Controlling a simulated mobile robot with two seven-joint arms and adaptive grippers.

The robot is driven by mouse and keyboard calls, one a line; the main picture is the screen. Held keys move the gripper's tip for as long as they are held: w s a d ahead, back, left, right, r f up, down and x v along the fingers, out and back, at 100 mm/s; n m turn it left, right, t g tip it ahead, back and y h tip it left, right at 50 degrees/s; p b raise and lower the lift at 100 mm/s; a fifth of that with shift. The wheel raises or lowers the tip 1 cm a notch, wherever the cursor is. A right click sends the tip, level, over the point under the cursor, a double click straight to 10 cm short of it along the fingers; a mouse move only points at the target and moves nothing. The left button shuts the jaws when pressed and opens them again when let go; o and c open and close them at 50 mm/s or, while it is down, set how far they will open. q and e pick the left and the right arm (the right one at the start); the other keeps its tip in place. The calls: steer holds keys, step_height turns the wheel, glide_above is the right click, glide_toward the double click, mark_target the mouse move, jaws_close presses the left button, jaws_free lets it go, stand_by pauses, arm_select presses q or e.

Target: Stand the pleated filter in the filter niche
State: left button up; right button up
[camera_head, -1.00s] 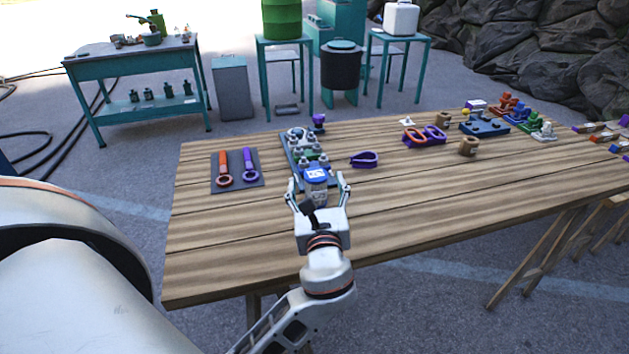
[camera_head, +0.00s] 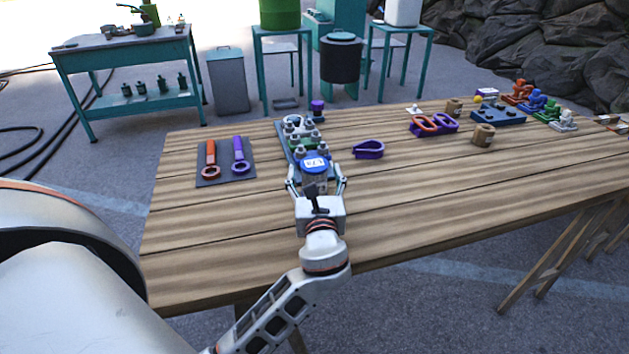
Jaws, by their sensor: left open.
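A short round part with a blue top and white label (camera_head: 314,162), which looks like the pleated filter, stands at the near end of a long tray (camera_head: 285,150). Its grey body is partly hidden by my gripper. My left gripper (camera_head: 316,184) is open, with one finger on each side of this part. I cannot tell whether the fingers touch it. I cannot make out for certain which place is the filter niche. My right gripper is not in view.
Several grey-capped parts (camera_head: 298,128) stand in the tray. Left is a dark mat (camera_head: 225,170) with orange and purple wrenches. Right are a purple loop (camera_head: 369,149), orange and purple rings (camera_head: 433,124) and a tan spool (camera_head: 482,134). The front of the wooden table (camera_head: 430,210) is clear.

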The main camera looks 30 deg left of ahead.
arm_select(q)
steer(key=shift+x, duration=1.3)
steer(key=c, duration=1.6)
